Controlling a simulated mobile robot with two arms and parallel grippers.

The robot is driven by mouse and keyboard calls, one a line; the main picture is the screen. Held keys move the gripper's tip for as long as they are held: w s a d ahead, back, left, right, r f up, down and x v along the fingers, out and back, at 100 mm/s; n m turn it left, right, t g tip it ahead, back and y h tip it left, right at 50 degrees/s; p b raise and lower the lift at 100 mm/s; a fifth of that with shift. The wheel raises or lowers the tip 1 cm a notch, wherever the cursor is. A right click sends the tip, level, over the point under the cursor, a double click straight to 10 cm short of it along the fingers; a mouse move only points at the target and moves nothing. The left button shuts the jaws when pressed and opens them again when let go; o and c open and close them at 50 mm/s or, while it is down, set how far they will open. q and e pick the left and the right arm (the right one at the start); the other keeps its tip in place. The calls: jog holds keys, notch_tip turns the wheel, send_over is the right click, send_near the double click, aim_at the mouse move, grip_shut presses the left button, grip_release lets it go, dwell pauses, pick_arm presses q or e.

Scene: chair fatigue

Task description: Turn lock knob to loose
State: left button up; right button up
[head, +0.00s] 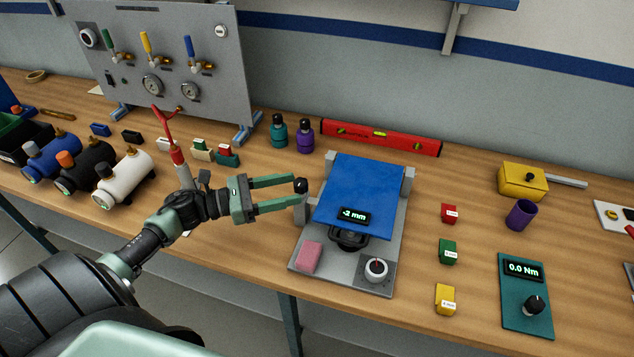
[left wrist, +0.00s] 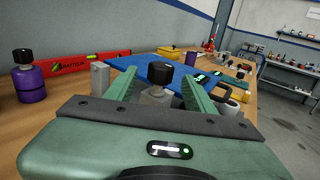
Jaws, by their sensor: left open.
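A black lock knob (head: 301,186) stands out at the left side of the blue-topped fixture (head: 352,187). My left gripper (head: 297,192) is open, its two green fingers pointing right toward the fixture with the knob at their tips. In the left wrist view the knob (left wrist: 160,73) shows between the two open fingers (left wrist: 162,88), above a grey block. I cannot tell whether either finger touches it. The fixture's small display (head: 353,216) reads about -2 mm. My right gripper is in neither view.
Teal and purple bottles (head: 305,136) and a red level (head: 380,136) stand behind. Red, green and yellow blocks (head: 445,299) lie to the right. A torque tester (head: 525,293) reads 0.0 Nm.

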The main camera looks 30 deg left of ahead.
pick_arm(q)
jog(key=p+x, duration=0.2)
jog(key=x, duration=0.4)
jog(key=shift+w+d, duration=0.15)
jog(key=shift+w, duration=0.05)
jog(key=shift+c, duration=0.3)
grip_shut()
